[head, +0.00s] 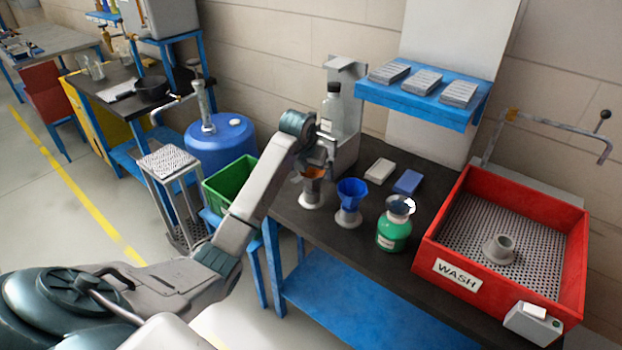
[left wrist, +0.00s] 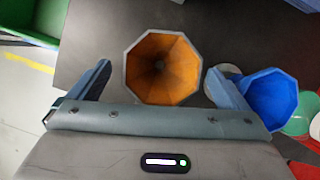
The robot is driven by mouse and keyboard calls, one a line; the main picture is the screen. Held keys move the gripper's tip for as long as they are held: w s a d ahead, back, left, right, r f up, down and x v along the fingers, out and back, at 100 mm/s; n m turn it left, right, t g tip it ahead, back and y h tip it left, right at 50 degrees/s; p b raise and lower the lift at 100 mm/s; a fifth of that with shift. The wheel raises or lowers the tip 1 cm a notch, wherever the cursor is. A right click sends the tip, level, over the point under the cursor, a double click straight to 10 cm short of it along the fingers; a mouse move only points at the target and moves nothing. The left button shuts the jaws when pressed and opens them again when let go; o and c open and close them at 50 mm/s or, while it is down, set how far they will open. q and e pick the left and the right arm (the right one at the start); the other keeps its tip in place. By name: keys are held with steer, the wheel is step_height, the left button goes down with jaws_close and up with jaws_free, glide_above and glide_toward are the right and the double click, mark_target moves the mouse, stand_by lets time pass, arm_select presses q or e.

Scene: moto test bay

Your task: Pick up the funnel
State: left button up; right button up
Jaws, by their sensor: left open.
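Several funnels show on the dark bench. An orange funnel (head: 313,173) stands upright in a pale holder (head: 311,198), partly hidden by my left arm. In the left wrist view the orange funnel (left wrist: 163,68) opens toward the camera, between my spread fingers. My left gripper (left wrist: 158,72) is open, with a finger on either side and gaps to the rim. A blue funnel (head: 352,190) stands in a similar holder to the right; it also shows in the left wrist view (left wrist: 270,97). A grey funnel (head: 400,206) sits on a green bottle (head: 393,232). My right gripper is out of view.
A red WASH tray (head: 440,249) with a perforated floor is at the right. A clear bottle (head: 337,115) stands behind my left gripper. A blue shelf (head: 415,101) overhangs the back. A green bin (head: 231,180) stands left of the bench.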

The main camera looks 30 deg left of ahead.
mark_target(313, 172)
arm_select(q)
steer(key=p+x, duration=0.1)
steer(key=x, duration=0.2)
steer(key=shift+w+d+f, duration=0.1)
steer(key=shift+w+f, duration=0.15)
steer(key=shift+f, duration=0.15)
steer(key=c, duration=1.1)
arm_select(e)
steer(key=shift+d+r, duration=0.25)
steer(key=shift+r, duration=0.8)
arm_select(q)
steer(key=shift+r, duration=0.1)
